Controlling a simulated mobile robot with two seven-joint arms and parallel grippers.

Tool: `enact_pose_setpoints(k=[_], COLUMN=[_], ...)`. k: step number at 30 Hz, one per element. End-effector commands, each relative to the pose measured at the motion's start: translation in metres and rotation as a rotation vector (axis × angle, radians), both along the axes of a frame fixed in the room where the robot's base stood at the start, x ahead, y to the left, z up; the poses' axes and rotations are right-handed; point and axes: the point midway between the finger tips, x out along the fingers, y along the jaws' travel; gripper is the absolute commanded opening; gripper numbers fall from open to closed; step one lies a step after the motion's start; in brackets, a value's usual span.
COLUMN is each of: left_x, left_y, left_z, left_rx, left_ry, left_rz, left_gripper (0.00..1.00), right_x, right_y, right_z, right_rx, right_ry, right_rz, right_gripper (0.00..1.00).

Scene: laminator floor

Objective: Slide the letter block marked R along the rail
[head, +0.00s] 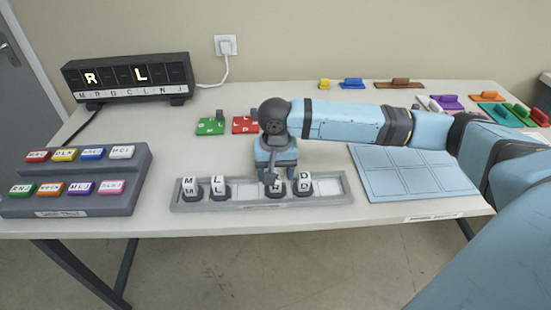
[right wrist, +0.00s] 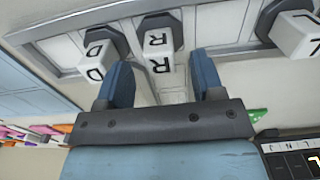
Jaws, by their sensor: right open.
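The white letter block marked R (head: 279,189) stands in the grey rail (head: 245,192), left of the D block (head: 304,184). It also shows in the right wrist view (right wrist: 159,58), with its dark base behind it. My right gripper (head: 273,177) is over the rail at the R block and partly hides it. In the right wrist view the right gripper (right wrist: 160,72) is open, one finger on each side of the R block with gaps between. The M block (head: 189,187) and L block (head: 219,187) stand toward the rail's left end. My left gripper is not in view.
A display (head: 128,78) at the back left shows lit R and L. A grey stepped rack (head: 75,203) of coloured tags stands at the left. Green (head: 210,126) and red (head: 245,125) pieces lie behind the rail. A blue compartment mat (head: 410,172) lies right of it.

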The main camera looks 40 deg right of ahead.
Motion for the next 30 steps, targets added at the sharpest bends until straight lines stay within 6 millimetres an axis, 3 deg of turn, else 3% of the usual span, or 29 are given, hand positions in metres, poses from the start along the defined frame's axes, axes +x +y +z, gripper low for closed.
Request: enact_pose_setpoints(k=[6, 17, 20, 25, 26, 30], left_x=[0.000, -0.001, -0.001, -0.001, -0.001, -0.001], left_y=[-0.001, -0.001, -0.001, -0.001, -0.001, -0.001], left_z=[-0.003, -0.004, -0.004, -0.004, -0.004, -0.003], left_rx=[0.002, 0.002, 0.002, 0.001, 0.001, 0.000], left_ry=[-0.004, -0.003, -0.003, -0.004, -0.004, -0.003], left_rz=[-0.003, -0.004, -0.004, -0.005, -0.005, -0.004], left_gripper=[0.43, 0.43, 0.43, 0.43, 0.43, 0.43], right_x=[0.000, 0.000, 0.000, 0.000, 0.000, 0.000], right_y=[0.000, 0.000, 0.000, 0.000, 0.000, -0.001], right_z=[-0.023, -0.027, -0.027, -0.026, -0.026, -0.026], right_rx=[0.000, 0.000, 0.000, 0.000, 0.000, 0.000], right_ry=[0.000, 0.000, 0.000, 0.000, 0.000, 0.000], right_rz=[0.000, 0.001, 0.001, 0.000, 0.000, 0.000], right_gripper=[0.62, 0.62, 0.43, 0.04, 0.00, 0.00])
